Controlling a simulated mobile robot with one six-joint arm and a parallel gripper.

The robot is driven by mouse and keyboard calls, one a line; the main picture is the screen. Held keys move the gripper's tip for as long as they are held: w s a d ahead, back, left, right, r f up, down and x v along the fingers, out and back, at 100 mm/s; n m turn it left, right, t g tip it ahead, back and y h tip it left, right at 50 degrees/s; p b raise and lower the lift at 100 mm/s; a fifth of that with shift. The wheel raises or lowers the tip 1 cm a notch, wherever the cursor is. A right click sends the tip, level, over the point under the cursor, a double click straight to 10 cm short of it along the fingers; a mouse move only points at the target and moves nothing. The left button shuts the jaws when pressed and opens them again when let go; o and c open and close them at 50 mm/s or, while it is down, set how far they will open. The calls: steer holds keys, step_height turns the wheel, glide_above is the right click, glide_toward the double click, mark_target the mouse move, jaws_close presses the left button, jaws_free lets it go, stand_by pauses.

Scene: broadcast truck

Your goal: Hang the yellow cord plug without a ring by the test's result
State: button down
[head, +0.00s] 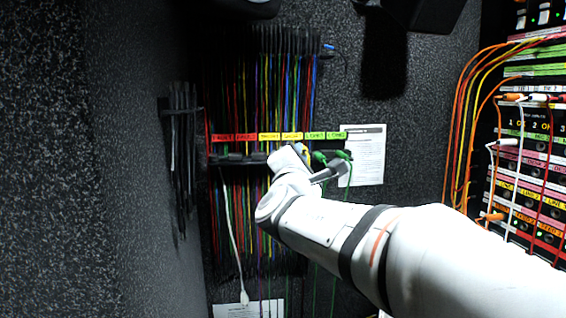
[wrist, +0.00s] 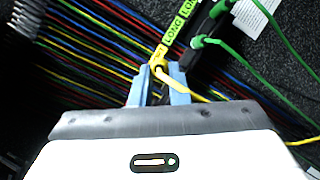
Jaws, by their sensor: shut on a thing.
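My gripper (wrist: 159,92) is shut on the yellow cord plug (wrist: 158,64), which shows between its pale blue fingertips in the wrist view. The plug is at the hanger rail, by the yellow label beside the green LONG labels (wrist: 174,30). Its yellow cord (wrist: 205,98) trails to the right. I cannot tell whether the plug rests in a rail slot. In the head view a small yellow bit of it (head: 305,149) shows by the yellow labels (head: 281,137). My arm hides most of the gripper there.
Green plugs (head: 335,156) hang at the rail's right, close to the gripper. Red labels (head: 234,138) mark its left part. A white cord (head: 234,240) hangs below. A patch panel (head: 525,150) with several plugged cords stands at the right. A paper sheet (head: 367,152) is on the wall.

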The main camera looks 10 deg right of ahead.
steer(key=w+f+b, duration=0.3)
steer(key=w+b, duration=0.2)
steer(key=w, duration=0.1)
steer(key=shift+w, duration=0.15)
stand_by(0.7)
steer(key=shift+b, duration=0.6)
stand_by(0.6)
steer(key=shift+f+b, duration=0.1)
steer(key=shift+b, duration=0.45)
stand_by(0.5)
steer(key=shift+c, duration=1)
jaws_free()
stand_by(0.5)
steer(key=shift+s+b, duration=1.05)
steer(key=shift+s, duration=0.35)
